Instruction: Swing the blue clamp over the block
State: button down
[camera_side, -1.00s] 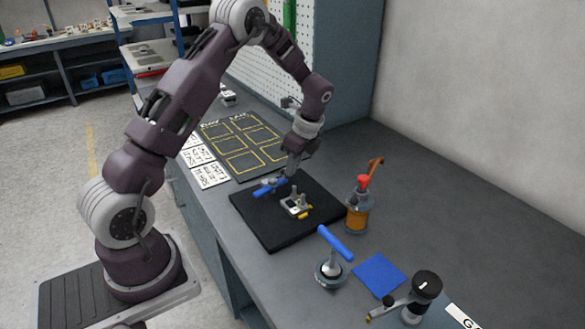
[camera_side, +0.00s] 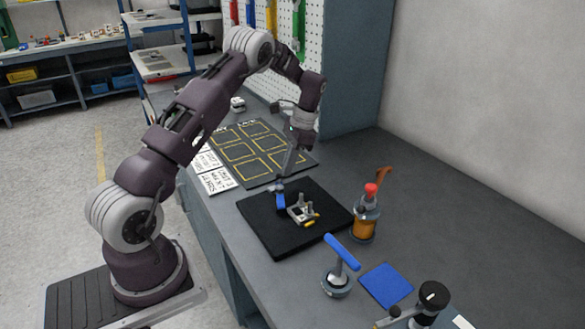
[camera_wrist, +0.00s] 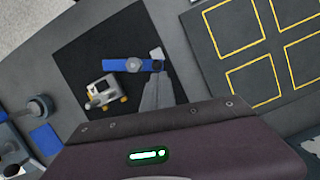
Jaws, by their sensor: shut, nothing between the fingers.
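The blue clamp (camera_side: 280,201) is a short blue bar on the black mat (camera_side: 262,222), just left of the metal block (camera_side: 303,211) in the side view. In the wrist view the blue clamp (camera_wrist: 120,65) runs alongside the block (camera_wrist: 103,88), with a round grey knob on its middle; it does not lie across the block's top. My gripper (camera_side: 279,184) is shut and empty, pointing down at the far end of the clamp. In the wrist view the fingertips (camera_wrist: 157,77) are close against the bar's right end; whether they touch is unclear.
A blue-handled tool (camera_side: 338,270), a blue square pad (camera_side: 386,284) and an amber bottle with a red top (camera_side: 366,216) stand nearer the camera and to the right. A yellow-outlined board (camera_side: 248,150) lies behind the mat.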

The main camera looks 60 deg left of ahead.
jog(key=n, duration=0.1)
jog(key=s+a+n+h, duration=0.1)
jog(key=n, duration=0.1)
jog(key=shift+a, duration=0.1)
jog(key=shift+s+a+n+h, duration=0.25)
jog(key=shift+s+n+h, duration=0.1)
jog(key=shift+n, duration=0.75)
jog(key=shift+s, duration=0.1)
jog(key=v, duration=0.7)
